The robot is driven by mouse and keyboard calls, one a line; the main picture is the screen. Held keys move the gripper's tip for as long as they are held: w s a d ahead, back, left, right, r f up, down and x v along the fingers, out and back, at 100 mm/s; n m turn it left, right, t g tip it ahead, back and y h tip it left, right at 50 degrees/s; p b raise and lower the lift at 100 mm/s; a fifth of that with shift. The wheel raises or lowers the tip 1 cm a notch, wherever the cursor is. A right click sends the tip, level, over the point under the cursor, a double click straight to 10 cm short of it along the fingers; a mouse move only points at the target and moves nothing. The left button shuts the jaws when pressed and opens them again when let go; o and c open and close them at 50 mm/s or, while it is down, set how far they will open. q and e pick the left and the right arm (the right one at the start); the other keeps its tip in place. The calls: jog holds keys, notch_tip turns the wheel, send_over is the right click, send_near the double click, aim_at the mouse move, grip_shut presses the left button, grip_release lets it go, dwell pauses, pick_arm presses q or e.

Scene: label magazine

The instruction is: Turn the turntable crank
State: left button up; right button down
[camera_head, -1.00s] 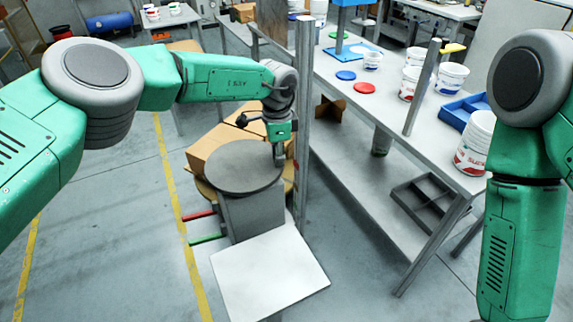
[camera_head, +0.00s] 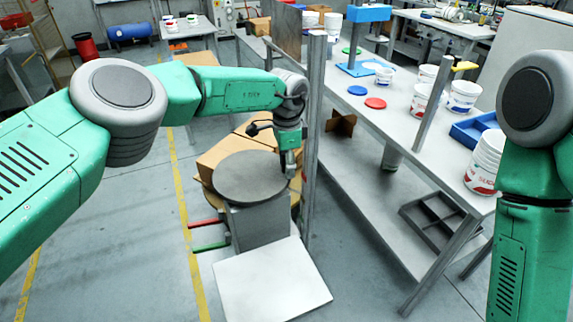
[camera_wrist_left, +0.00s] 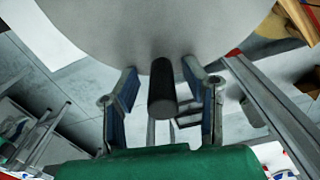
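The turntable (camera_head: 250,178) is a round grey disc on a grey box-shaped pedestal. In the left wrist view the disc (camera_wrist_left: 150,25) fills the top. A dark upright cylinder, the crank handle (camera_wrist_left: 161,92), stands at the disc's near edge. My left gripper (camera_head: 290,166) is at the disc's right edge in the head view. In the left wrist view its two fingers (camera_wrist_left: 161,82) are open on either side of the handle, with gaps visible on both sides. The handle is hidden by the gripper in the head view. My right arm shows at right, but its gripper is out of view.
A metal post (camera_head: 313,130) stands close to the right of my left gripper. A long workbench (camera_head: 405,125) with buckets and coloured lids is beyond it. Cardboard boxes (camera_head: 225,150) lie behind the turntable. A white panel (camera_head: 272,285) is in front.

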pick_arm(q)
jog(key=shift+f, duration=0.1)
notch_tip(320, 180, up, 12)
jog(key=shift+d, duration=0.15)
dwell(0.4)
jog(key=shift+w, duration=0.1)
